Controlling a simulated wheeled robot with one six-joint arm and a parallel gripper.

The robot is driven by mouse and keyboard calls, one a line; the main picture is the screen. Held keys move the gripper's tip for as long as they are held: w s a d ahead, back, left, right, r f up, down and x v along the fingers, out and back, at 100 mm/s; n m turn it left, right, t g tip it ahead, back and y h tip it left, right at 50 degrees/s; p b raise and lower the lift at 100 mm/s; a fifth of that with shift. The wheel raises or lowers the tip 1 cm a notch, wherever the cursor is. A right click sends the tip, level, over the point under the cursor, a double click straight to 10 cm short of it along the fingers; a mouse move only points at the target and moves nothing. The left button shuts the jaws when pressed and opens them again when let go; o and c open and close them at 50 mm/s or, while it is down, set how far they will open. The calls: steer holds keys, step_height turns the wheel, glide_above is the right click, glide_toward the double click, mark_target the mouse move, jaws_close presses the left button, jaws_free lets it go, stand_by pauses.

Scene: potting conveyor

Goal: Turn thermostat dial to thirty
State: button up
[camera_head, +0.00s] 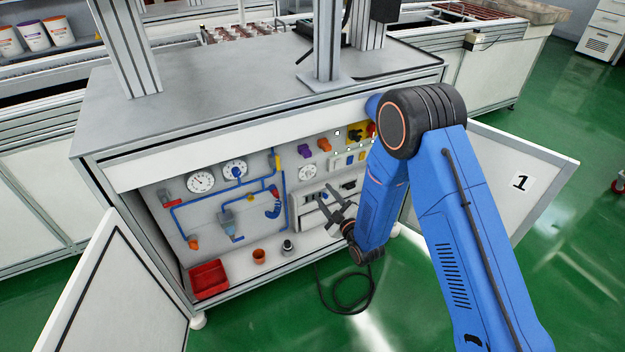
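A small round white dial (308,173) with dark marks sits on the cabinet's back panel, right of the blue pipes. It looks like the thermostat dial, but its numbers and setting are too small to read. My gripper (323,199) is in front of the panel, below and slightly right of this dial, and apart from it. Its two dark fingers are spread, with nothing seen between them. My blue arm hides part of the panel's right side.
Two round gauges (201,181) and blue pipes (287,200) are at the panel's left. Purple and orange knobs (324,145) sit above the dial. A red tray (209,278) and a small orange pot (259,256) stand on the cabinet floor. Open doors (125,290) flank the cabinet.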

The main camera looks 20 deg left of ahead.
mark_target(310, 176)
steer(key=x, duration=1)
steer(key=shift+w+a, duration=0.15)
steer(key=shift+w, duration=0.05)
jaws_close()
